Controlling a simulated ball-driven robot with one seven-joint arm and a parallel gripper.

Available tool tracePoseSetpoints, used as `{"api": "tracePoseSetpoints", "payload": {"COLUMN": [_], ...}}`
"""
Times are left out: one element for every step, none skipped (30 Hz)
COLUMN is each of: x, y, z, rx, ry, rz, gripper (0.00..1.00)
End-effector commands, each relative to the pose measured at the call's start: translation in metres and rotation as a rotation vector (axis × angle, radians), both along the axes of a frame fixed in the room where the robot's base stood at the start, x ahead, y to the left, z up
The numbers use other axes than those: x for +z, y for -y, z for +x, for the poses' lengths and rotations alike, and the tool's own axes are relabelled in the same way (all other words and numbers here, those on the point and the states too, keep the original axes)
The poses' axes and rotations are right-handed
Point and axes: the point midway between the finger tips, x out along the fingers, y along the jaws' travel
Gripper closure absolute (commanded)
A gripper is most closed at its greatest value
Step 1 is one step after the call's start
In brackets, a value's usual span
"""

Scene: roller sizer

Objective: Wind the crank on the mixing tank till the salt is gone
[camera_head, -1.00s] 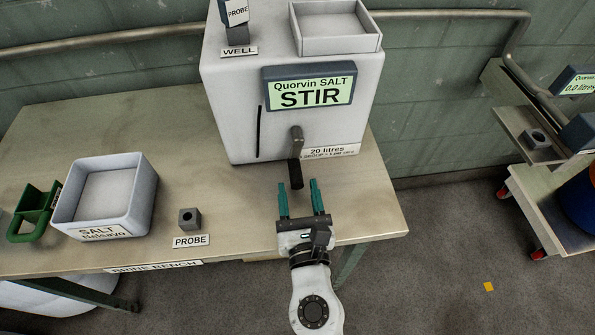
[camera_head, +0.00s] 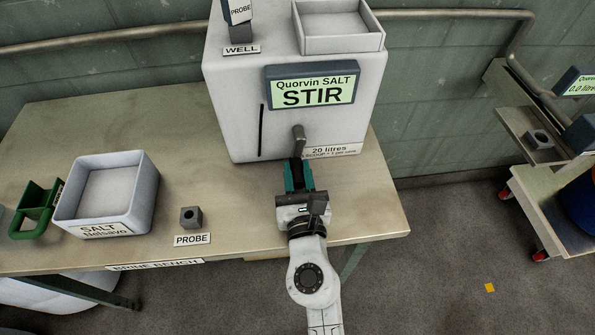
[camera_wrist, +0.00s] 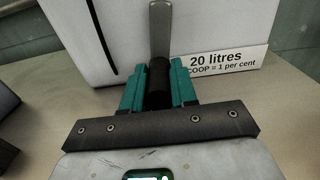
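The white mixing tank (camera_head: 235,110) stands on the bench, its display (camera_head: 313,84) reading "Quorvin SALT STIR". The crank (camera_head: 299,138) hangs down on the tank's front; its grey arm (camera_wrist: 160,35) and dark handle (camera_wrist: 159,80) show in the wrist view. My gripper (camera_head: 298,178) is at the handle, with a teal finger on each side of it; it also shows in the wrist view (camera_wrist: 159,88). The fingers look close against the handle, but contact is hard to tell. The inside of the tank and any salt in it are hidden.
A salt tray (camera_head: 72,212), a green scoop (camera_head: 38,207) and a probe block (camera_head: 191,217) sit on the bench (camera_head: 240,205) to the left. A probe (camera_head: 238,14) stands in the tank-top well. A shelf cart (camera_head: 545,185) stands at right.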

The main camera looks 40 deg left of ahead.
Motion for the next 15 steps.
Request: {"api": "tracePoseSetpoints", "payload": {"x": [0.0000,0.0000,0.0000,0.0000,0.0000,0.0000,0.0000,0.0000,0.0000,0.0000,0.0001,0.0001,0.0002,0.0003,0.0005], "y": [0.0001,0.0001,0.0001,0.0001,0.0001,0.0001,0.0001,0.0001,0.0002,0.0002,0.0001,0.0000,-0.0001,-0.0003,-0.0006], "z": [-0.0001,-0.0001,-0.0001,-0.0001,-0.0001,-0.0001,-0.0001,-0.0001,-0.0001,-0.0001,-0.0002,-0.0004,-0.0004,-0.0007,-0.0010], "rx": [0.000,0.000,0.000,0.000,0.000,0.000,0.000,0.000,0.000,0.000,0.000,0.000,0.000,0.000,0.000], "ry": [0.000,0.000,0.000,0.000,0.000,0.000,0.000,0.000,0.000,-0.001,-0.002,-0.003,-0.005,-0.008,-0.014], "rz": [0.000,0.000,0.000,0.000,0.000,0.000,0.000,0.000,0.000,0.001,0.001,0.003,0.005,0.007,0.012], "gripper": [0.80,0.83,0.87,0.89,0.92,0.96,0.99,1.00,1.00,1.00,1.00,1.00,1.00,1.00,1.00]}}
